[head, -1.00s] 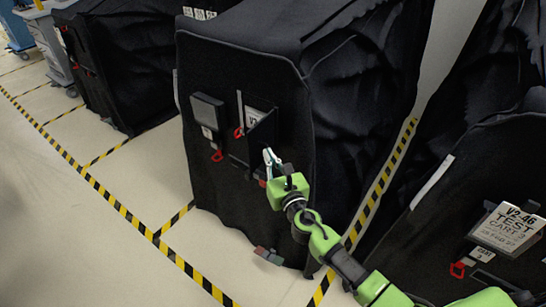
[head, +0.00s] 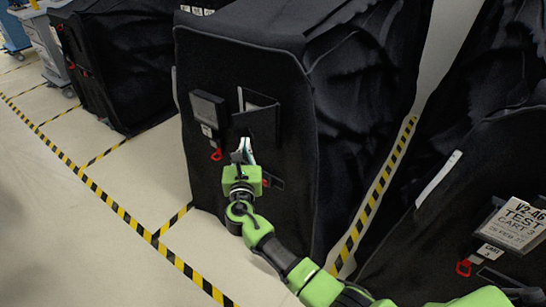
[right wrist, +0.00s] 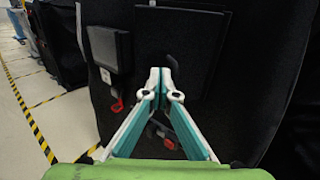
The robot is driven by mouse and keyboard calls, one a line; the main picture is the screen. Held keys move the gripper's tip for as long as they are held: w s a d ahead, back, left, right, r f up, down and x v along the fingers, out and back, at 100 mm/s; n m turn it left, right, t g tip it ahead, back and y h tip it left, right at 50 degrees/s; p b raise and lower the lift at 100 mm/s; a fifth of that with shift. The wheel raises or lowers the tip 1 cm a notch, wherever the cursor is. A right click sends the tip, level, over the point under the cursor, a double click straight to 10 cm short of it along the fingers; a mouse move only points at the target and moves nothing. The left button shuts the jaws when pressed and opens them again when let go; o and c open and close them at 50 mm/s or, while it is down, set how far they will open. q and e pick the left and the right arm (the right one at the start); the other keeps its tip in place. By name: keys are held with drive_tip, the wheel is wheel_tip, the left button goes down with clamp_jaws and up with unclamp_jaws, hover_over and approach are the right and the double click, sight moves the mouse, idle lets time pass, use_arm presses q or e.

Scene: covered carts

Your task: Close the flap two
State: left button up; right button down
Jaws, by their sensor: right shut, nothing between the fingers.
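The middle black-covered cart (head: 215,70) faces me with two dark flaps on its front. The right one of these, a black flap (head: 264,122), hangs over its label pocket and looks partly tilted out, with its upper edge off the cover. It also shows in the right wrist view (right wrist: 200,35). My right gripper (head: 243,146) is shut and empty, just below and left of that flap's lower part. In the right wrist view its fingertips (right wrist: 162,74) meet near the flap's lower edge; I cannot tell if they touch it. My left gripper is out of view.
Another covered cart with a "TEST CART 3" label (head: 510,222) stands right. Yellow-black floor tape (head: 155,240) runs left; the floor there is clear.

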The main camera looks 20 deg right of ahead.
sight(237, 138)
drive_tip(key=w+b, duration=0.1)
drive_tip(key=w, duration=0.2)
drive_tip(key=shift+a+f+b, duration=0.15)
drive_tip(key=shift+a+b, duration=0.2)
drive_tip(key=shift+a, duration=0.05)
drive_tip(key=shift+w+a+b, duration=0.2)
drive_tip(key=shift+w+b, duration=0.65)
drive_tip(key=shift+w, duration=0.8)
drive_tip(key=shift+s, duration=0.1)
